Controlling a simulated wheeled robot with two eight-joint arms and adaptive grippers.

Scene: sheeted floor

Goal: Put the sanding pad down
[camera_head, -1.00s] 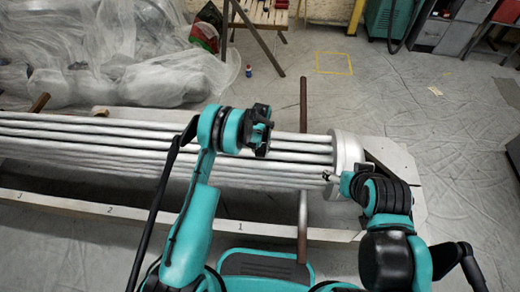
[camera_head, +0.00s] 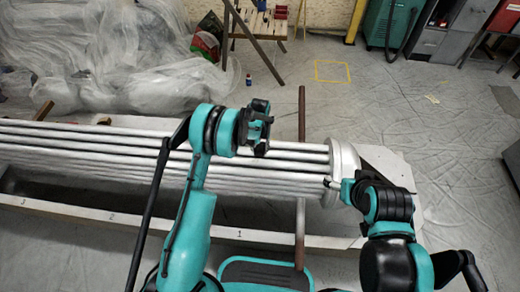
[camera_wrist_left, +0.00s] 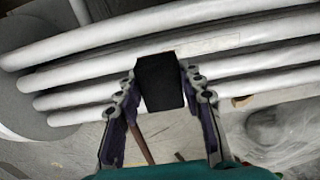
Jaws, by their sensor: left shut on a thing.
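The sanding pad (camera_wrist_left: 160,84) is a dark, nearly black block between the fingers of my left gripper in the left wrist view. My left gripper (camera_wrist_left: 160,95) is shut on it, with a finger along each side. In the head view my left gripper (camera_head: 262,128) is over the far side of the bundle of pale tubes (camera_head: 120,150); the pad cannot be made out clearly there. Whether the pad touches a tube, I cannot tell. My right gripper (camera_head: 334,184) is by the round end plate (camera_head: 345,165) of the bundle; its fingers are too small to read.
A brown upright bar (camera_head: 301,130) stands close right of my left gripper. A pale frame with numbered marks (camera_head: 150,225) runs along the near side. Clear sheeting (camera_head: 100,60) covers things at back left. Grey floor (camera_head: 400,110) is free at the right.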

